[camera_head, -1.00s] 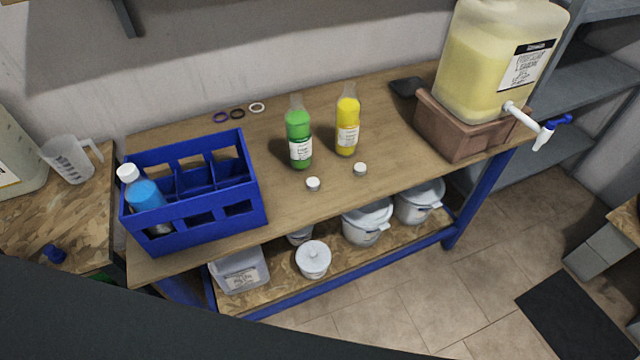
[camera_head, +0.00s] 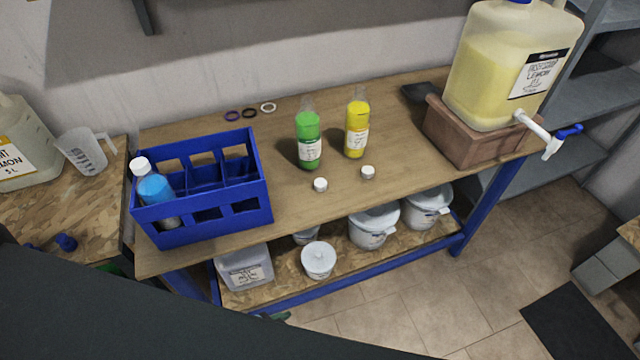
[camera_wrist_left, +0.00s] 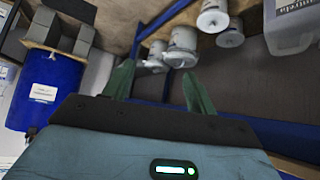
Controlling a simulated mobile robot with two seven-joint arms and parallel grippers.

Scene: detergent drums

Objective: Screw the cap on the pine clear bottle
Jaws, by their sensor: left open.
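The green bottle (camera_head: 309,139), likely the pine one, stands upright and uncapped on the wooden bench; its label is too small to read. A yellow bottle (camera_head: 356,128) stands uncapped to its right. One white cap (camera_head: 320,185) lies on the bench in front of the green bottle, and another white cap (camera_head: 368,172) lies in front of the yellow one. My left gripper (camera_wrist_left: 160,88) is open and empty in the left wrist view, below bench height. Only a small green bit of it (camera_head: 276,317) shows in the head view. My right gripper is not in view.
A blue crate (camera_head: 205,218) at the bench's left holds a white-capped blue bottle (camera_head: 155,187). A large yellow drum (camera_head: 495,80) with a tap sits on a brown stand (camera_head: 468,140) at right. Rings (camera_head: 250,113) lie behind. Tubs (camera_head: 374,226) fill the lower shelf.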

